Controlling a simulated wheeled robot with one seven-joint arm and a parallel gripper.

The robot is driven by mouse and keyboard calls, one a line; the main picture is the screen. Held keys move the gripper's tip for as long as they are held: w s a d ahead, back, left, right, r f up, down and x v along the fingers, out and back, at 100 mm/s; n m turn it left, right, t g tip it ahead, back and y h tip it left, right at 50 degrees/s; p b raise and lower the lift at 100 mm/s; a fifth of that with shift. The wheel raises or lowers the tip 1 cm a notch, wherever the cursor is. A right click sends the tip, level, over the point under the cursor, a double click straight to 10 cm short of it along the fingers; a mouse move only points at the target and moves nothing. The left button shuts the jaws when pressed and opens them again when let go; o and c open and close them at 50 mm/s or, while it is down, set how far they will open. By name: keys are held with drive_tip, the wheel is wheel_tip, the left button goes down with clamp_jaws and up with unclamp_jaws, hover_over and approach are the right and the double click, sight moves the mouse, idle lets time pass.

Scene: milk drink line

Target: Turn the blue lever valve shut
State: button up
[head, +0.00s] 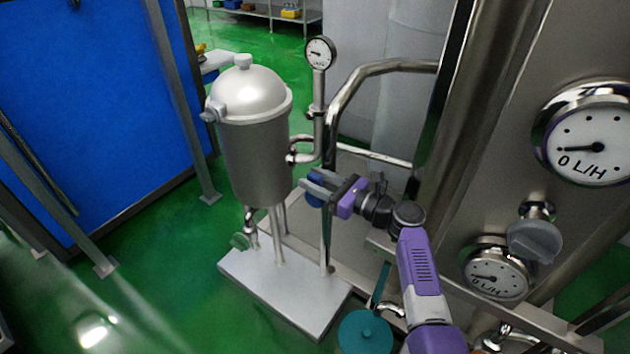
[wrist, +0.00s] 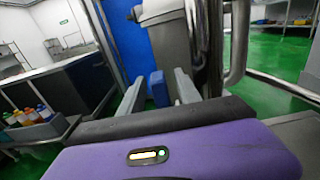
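The blue lever (head: 314,201) is beside the vertical pipe, right of the steel tank's lower body. It is partly hidden by my gripper (head: 312,186), which reaches in from the right. In the wrist view the blue lever (wrist: 158,88) shows as an upright blue block between the two grey fingers of my gripper (wrist: 158,92). The fingers are apart, with a gap visible on each side of the lever. I cannot tell how deep the lever sits between them. The valve body behind it is mostly hidden.
The domed steel tank (head: 255,150) and a pressure gauge (head: 319,53) stand just behind. A steel panel with flow gauges (head: 590,147) is close on the right. Green floor (head: 150,270) is clear at left.

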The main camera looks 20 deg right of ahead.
drive_tip(key=shift+c, duration=0.2)
clamp_jaws()
idle(1.2)
